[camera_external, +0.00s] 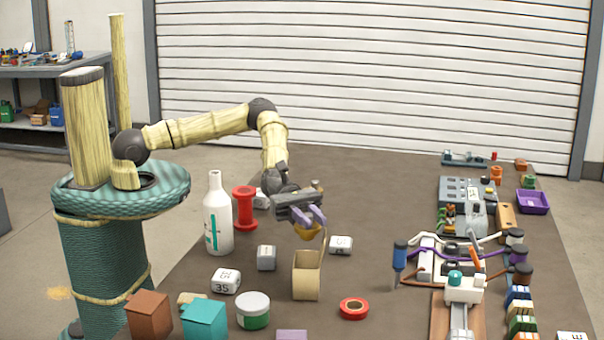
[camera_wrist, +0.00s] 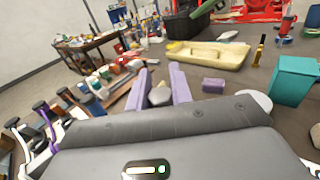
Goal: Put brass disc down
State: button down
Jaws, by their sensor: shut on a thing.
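My gripper (camera_external: 309,221), with two purple fingers, is above the middle of the brown table. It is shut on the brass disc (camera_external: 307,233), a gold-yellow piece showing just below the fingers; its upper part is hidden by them. The disc is held above the table, near the upper edge of an open tan box (camera_external: 306,282); I cannot tell whether it is over or behind the box. In the wrist view the fingers (camera_wrist: 159,80) point away from the camera. A greyish rounded shape shows between them, and I cannot tell whether it is the disc.
A white bottle (camera_external: 218,220) and red spool (camera_external: 244,208) stand left of my gripper. White and grey blocks (camera_external: 266,258) lie around it. A red tape ring (camera_external: 354,309) and green-banded jar (camera_external: 253,310) lie in front. Pump parts and tools crowd the right; bare table lies behind my gripper.

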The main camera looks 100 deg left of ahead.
jog(key=d+m+g+h+b, duration=0.1)
jog(key=s+d+f+m+g+b, duration=0.1)
jog(key=d+g, duration=0.1)
jog(key=shift+f+h, duration=0.1)
jog(key=shift+h, duration=0.3)
jog(key=s+d+f+m+g+h+b, duration=0.1)
jog(key=s+d+m+g+b, duration=0.15)
jog(key=s+g, duration=0.25)
jog(key=s+d+f+m+g+h+b, duration=0.1)
jog(key=s+f+m+g, duration=0.1)
jog(key=s+m+g, duration=0.25)
jog(key=n+t+y+b, duration=0.1)
jog(key=n+t+b, duration=0.1)
jog(key=n+t, duration=0.5)
send_near(303, 229)
jog(key=s+a+r+m+t, duration=0.1)
jog(key=s+a+r, duration=0.1)
jog(key=s+a, duration=0.4)
jog(key=shift+w+a, duration=0.55)
jog(key=shift+a, duration=0.15)
notch_tip(303, 229, down, 6)
jog(key=b, duration=0.1)
